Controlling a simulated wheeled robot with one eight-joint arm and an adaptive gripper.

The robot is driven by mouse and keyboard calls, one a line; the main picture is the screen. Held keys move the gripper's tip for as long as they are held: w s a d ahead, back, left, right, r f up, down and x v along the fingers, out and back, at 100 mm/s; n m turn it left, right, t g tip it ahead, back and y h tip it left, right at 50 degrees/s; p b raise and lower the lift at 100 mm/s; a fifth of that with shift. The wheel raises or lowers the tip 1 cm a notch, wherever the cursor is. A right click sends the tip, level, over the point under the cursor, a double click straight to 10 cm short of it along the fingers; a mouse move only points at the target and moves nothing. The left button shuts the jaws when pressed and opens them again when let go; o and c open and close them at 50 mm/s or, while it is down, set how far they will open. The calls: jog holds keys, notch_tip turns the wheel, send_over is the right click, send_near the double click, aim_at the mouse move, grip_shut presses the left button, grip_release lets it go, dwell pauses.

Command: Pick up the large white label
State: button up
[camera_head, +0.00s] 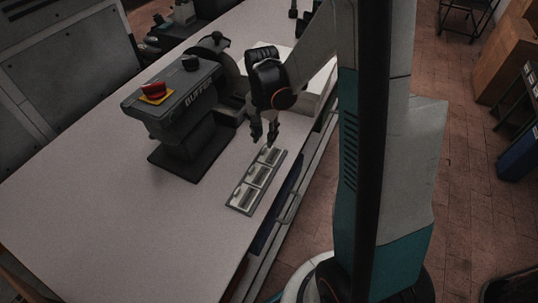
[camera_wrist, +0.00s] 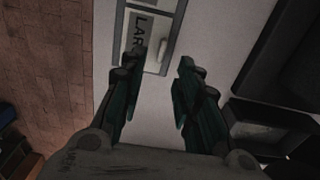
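A grey tray (camera_head: 239,209) with several compartments lies on the table along its right edge, below my gripper (camera_head: 265,138). In the wrist view the end of the tray (camera_wrist: 179,22) shows, with dark letters "LAR" in one compartment. A pale piece (camera_wrist: 162,32) lies beside the letters; it may be the large white label, but its outline is unclear. My gripper (camera_wrist: 160,62) is open and empty, its fingers apart above the tray's near end. The far part of the tray is cut off in the wrist view.
A dark buffing machine (camera_head: 190,110) with a red button (camera_head: 153,89) stands left of my gripper. The white table (camera_head: 110,220) is clear at the front left. The brick floor (camera_head: 415,110) lies beyond the table's right edge.

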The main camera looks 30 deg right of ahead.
aim_at(265, 146)
notch_tip(265, 146, down, 4)
jog(key=shift+f+b, duration=0.1)
jog(key=shift+b, duration=0.4)
jog(key=shift+c, duration=0.6)
grip_shut()
